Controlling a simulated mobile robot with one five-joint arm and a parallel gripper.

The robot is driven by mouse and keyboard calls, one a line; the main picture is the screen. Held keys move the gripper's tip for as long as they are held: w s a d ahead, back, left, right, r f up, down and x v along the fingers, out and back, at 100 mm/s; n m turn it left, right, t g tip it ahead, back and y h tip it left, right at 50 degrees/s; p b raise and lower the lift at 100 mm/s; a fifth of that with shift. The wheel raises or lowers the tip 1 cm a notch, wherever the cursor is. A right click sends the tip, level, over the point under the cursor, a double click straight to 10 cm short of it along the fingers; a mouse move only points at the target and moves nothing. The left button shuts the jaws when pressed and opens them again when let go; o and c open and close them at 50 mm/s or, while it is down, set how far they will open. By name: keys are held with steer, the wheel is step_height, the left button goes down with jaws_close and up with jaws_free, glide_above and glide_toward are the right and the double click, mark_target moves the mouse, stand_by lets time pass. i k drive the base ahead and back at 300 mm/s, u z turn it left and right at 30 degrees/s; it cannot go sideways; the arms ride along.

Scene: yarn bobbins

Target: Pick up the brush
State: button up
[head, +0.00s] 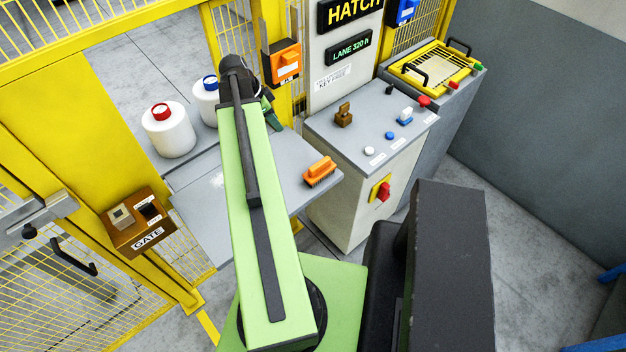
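An orange brush (320,171) with bristles facing down lies on the right part of the grey shelf (215,200), close to its right edge. My green arm reaches out over the shelf, to the left of the brush. My gripper (270,115) is at the far end of the arm, beyond the brush and to its left. It is apart from the brush. The arm's end mostly hides it, and its fingers cannot be made out clearly.
Two white bobbins, one with a red top (169,132) and one with a blue top (206,100), stand at the shelf's back left. A grey control console (350,140) with knobs and buttons stands to the right. A brown GATE box (135,222) and yellow fencing are at left.

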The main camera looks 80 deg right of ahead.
mark_target(323, 167)
steer(key=u, duration=0.05)
steer(key=k, duration=0.95)
steer(key=u, duration=0.5)
steer(key=k, duration=0.85)
steer(key=z, duration=0.2)
steer(key=i, duration=0.85)
steer(key=u, duration=0.15)
